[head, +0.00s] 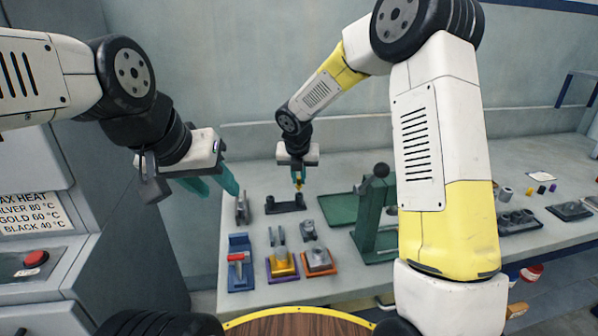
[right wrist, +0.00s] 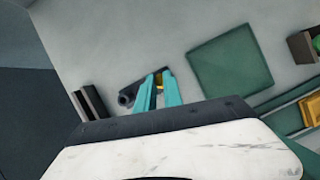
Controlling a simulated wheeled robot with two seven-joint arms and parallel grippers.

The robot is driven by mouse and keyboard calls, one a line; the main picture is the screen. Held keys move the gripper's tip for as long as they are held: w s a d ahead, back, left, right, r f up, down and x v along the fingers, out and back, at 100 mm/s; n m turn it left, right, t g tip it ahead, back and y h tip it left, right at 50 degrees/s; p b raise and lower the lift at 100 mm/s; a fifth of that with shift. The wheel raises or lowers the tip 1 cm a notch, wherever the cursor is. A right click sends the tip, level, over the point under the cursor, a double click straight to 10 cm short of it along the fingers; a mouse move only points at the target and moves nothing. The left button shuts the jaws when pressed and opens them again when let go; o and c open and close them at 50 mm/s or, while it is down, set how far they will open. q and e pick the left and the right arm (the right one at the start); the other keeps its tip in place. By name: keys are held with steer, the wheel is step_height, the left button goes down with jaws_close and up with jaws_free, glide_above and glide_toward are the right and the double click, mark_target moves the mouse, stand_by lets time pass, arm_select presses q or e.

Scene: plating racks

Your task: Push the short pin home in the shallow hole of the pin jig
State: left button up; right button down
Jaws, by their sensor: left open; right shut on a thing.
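The dark pin jig (head: 285,207) lies on the bench in the middle of the head view, with a raised post at each end. In the right wrist view the jig (right wrist: 127,96) is partly hidden behind my fingers. My right gripper (head: 298,174) is shut on a yellow pin (head: 299,186), pointing down at the jig's right post. The pin (right wrist: 164,79) shows only in part between the teal fingers in the right wrist view. I cannot tell how deep its tip sits or whether it touches the post. My left gripper (head: 213,184) is open and empty, left of the jig.
A green tray (head: 338,211) lies right of the jig, with a green lever press (head: 372,225) beside it. A grey upright bracket (head: 242,210) stands left. Blue (head: 239,274), purple (head: 282,272) and orange (head: 318,265) fixtures stand in front.

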steer(key=shift+f, duration=1.4)
stand_by(0.4)
steer(key=c, duration=1.4)
jaws_free()
steer(key=v, duration=0.7)
steer(key=shift+s+r, duration=0.15)
steer(key=shift+r, duration=0.25)
